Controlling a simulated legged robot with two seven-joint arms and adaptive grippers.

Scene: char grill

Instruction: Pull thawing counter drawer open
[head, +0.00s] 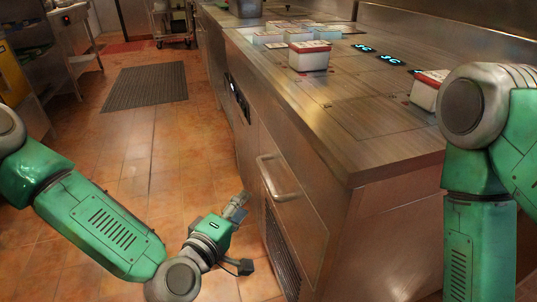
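The thawing counter (345,150) is a long steel unit running from the near right to the back. Its near drawer front (305,215) has a curved steel bar handle (281,191) and looks shut, flush with the counter side. My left gripper (238,203) is low over the floor, to the left of the handle and a little below it in the picture. It looks apart from the handle and nothing shows in it. Its fingers are too small to tell whether they are open. My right arm comes down at the right edge; its gripper is out of view.
White containers with red-edged lids (310,56) stand on the counter top, another (429,89) near my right arm. Blue-lit displays (376,54) sit in the top. A vent grille (280,255) is below the drawer. The tiled floor (125,150) on the left is open, with a dark mat (147,86).

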